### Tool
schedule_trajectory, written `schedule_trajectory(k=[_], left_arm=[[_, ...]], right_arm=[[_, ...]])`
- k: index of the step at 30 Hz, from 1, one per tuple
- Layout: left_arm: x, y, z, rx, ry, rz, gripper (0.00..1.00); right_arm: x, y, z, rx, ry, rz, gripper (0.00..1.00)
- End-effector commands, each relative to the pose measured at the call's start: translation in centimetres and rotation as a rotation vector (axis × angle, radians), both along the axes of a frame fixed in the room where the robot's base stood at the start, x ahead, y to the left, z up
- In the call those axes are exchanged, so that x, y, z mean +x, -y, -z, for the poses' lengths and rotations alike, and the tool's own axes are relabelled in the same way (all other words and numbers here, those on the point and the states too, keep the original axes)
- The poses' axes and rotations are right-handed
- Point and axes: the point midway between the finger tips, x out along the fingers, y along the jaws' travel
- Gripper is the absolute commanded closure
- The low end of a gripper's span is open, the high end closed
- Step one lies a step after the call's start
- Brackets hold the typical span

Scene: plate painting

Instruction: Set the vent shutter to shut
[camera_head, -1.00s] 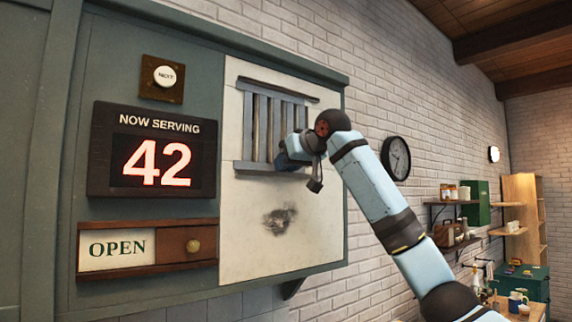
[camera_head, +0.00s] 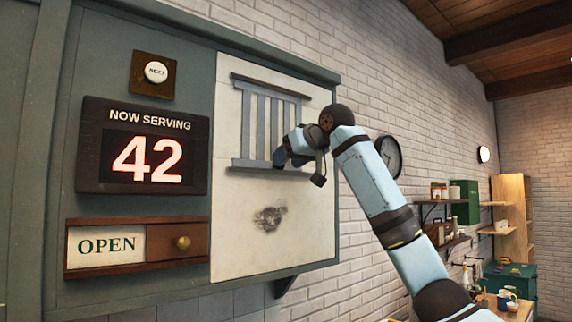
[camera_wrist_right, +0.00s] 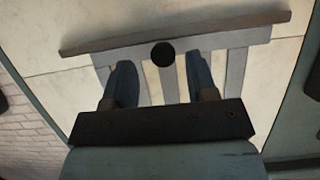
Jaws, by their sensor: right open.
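The vent shutter (camera_head: 261,130) is a grey set of upright slats between two rails on a pale panel. Pale gaps show between the slats. In the right wrist view the slats (camera_wrist_right: 237,70) hang below a long rail, and a dark round knob (camera_wrist_right: 163,54) shows in front of them. My right gripper (camera_head: 280,158) is at the lower right part of the vent. In the right wrist view my right gripper (camera_wrist_right: 161,80) is open, with its fingers on either side of the knob's column. I cannot tell whether they touch the vent. My left gripper is not in view.
Left of the panel are a NEXT button (camera_head: 156,72), a NOW SERVING display (camera_head: 146,147) reading 42, and an OPEN sign (camera_head: 106,245) with a brass knob (camera_head: 183,243). A clock (camera_head: 388,157) hangs behind my right arm. Shelves (camera_head: 445,202) stand farther right.

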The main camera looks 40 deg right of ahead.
Motion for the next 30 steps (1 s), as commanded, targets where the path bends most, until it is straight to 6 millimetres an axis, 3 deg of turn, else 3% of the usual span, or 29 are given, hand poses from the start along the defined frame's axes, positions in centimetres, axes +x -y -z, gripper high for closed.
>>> schedule_trajectory(k=[9,15,21,30], left_arm=[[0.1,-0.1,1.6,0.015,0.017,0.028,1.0],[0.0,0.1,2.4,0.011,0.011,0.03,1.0],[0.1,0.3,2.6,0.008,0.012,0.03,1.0],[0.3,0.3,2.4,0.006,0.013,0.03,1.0]], right_arm=[[-6.7,0.7,-2.4,0.0,0.004,0.001,0.48],[-9.9,1.0,-3.9,0.001,0.004,0.001,0.48],[-11.2,1.1,-4.5,0.0,0.002,0.002,0.48],[-11.3,1.2,-4.6,0.0,0.001,0.002,0.48]])
